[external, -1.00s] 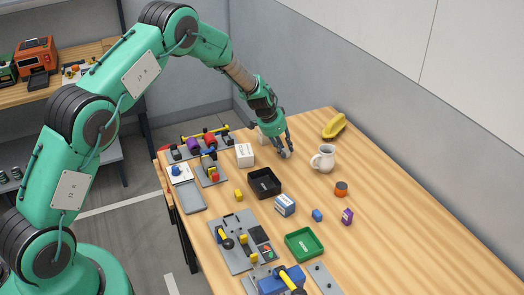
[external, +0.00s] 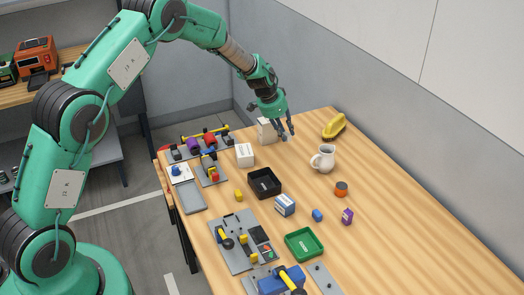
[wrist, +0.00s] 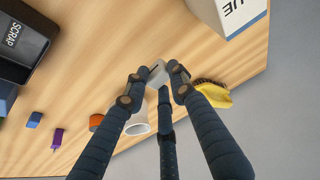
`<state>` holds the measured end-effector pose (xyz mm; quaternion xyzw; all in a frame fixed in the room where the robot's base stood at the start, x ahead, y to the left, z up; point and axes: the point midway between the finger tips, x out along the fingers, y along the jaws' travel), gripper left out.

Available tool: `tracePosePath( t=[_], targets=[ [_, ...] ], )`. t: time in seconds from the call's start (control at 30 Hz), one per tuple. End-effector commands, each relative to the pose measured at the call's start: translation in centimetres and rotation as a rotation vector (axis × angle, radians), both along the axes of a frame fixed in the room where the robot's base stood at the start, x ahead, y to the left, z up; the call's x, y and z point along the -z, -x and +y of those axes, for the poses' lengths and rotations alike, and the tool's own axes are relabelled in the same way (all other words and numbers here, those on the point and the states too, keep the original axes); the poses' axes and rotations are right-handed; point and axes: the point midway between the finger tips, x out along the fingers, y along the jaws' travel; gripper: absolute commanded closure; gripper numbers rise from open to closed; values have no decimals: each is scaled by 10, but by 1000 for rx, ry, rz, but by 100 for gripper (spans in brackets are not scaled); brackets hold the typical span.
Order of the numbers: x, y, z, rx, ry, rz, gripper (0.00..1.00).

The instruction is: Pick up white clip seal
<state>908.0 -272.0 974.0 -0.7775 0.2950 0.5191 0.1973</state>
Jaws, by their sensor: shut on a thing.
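My gripper (external: 285,134) is raised above the far part of the wooden table, left of the white jug. In the wrist view its dark fingers (wrist: 158,75) are closed around a small white piece, the white clip seal (wrist: 157,72). The seal sits at the fingertips and is partly covered by them. In the external view the seal is too small and too hidden by the fingers to make out.
Near my gripper stand a white jug (external: 323,158), a white box (external: 266,130) and a yellow brush-like item (external: 334,125). A black bin (external: 264,183), an orange cylinder (external: 341,188) and a green tray (external: 303,244) are nearer. The table's right side is clear.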

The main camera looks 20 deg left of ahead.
Motion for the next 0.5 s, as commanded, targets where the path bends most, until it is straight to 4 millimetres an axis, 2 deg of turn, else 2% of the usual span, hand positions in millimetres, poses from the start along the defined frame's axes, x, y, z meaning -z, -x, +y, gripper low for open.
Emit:
tracePosePath(
  t=[0.2,0.5],
  targets=[
    [-18,0,0,0,0,0,86],
    [-20,0,0,0,1,1,86]
  ],
)
